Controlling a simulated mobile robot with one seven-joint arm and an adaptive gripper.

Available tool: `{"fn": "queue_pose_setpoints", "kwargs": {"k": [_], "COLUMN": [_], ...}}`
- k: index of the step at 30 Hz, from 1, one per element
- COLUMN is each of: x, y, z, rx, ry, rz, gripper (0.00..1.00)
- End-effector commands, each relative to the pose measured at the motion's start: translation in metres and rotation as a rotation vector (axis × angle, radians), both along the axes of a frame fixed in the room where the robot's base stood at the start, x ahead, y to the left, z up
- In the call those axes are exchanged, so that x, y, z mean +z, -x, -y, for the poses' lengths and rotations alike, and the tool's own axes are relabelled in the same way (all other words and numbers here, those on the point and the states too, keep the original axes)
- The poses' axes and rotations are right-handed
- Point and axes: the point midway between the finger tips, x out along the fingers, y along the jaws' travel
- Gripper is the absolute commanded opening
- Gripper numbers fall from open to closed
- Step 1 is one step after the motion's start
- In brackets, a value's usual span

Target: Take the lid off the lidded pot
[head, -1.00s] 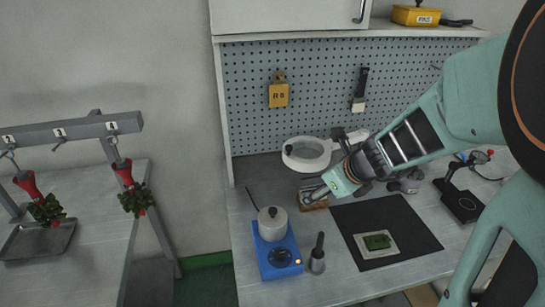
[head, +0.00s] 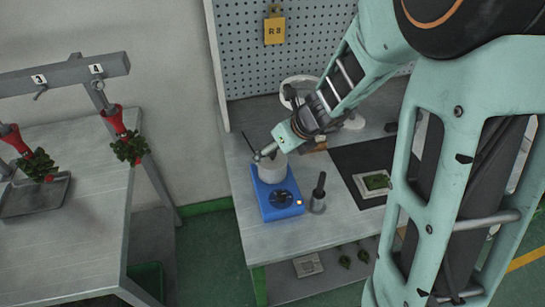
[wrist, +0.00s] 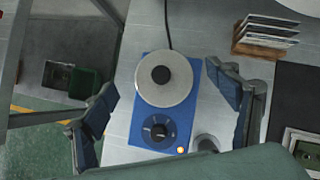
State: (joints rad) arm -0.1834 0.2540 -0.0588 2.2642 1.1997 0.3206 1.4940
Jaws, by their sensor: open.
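The lidded pot (head: 272,172) is white-grey and stands on a blue hot plate (head: 278,203) at the left end of the bench. In the wrist view, the pot's round lid (wrist: 150,84) is on, with a dark knob (wrist: 161,74) on top. My gripper (wrist: 170,108) is open and empty, its two fingers well apart on either side of the pot and hot plate in that view. In the head view, my gripper (head: 265,153) is over the pot and hides its lid. I cannot tell the height gap.
A dark tool in a small cup (head: 318,197) stands right of the hot plate. A dark mat (head: 362,158) lies farther right. A wooden rack (wrist: 262,45) with cards is behind. A white ring lamp (head: 300,90) is at the back. A side table (head: 80,220) is left, across a gap.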

Motion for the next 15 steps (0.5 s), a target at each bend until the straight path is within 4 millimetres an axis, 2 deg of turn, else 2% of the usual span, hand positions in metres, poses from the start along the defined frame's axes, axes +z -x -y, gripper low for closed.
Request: {"fn": "queue_pose_setpoints", "kwargs": {"k": [1, 6, 14, 15], "x": [-0.013, -0.027, -0.027, -0.027], "y": [-0.003, -0.012, -0.013, -0.013], "z": [-0.002, -0.009, -0.01, -0.01], "rx": [-0.001, -0.001, 0.0, 0.0], "ry": [0.0, 0.0, 0.0, 0.0], "rz": [-0.003, -0.001, 0.0, 0.0], "gripper": [0.8, 0.8, 0.8, 0.77]}}
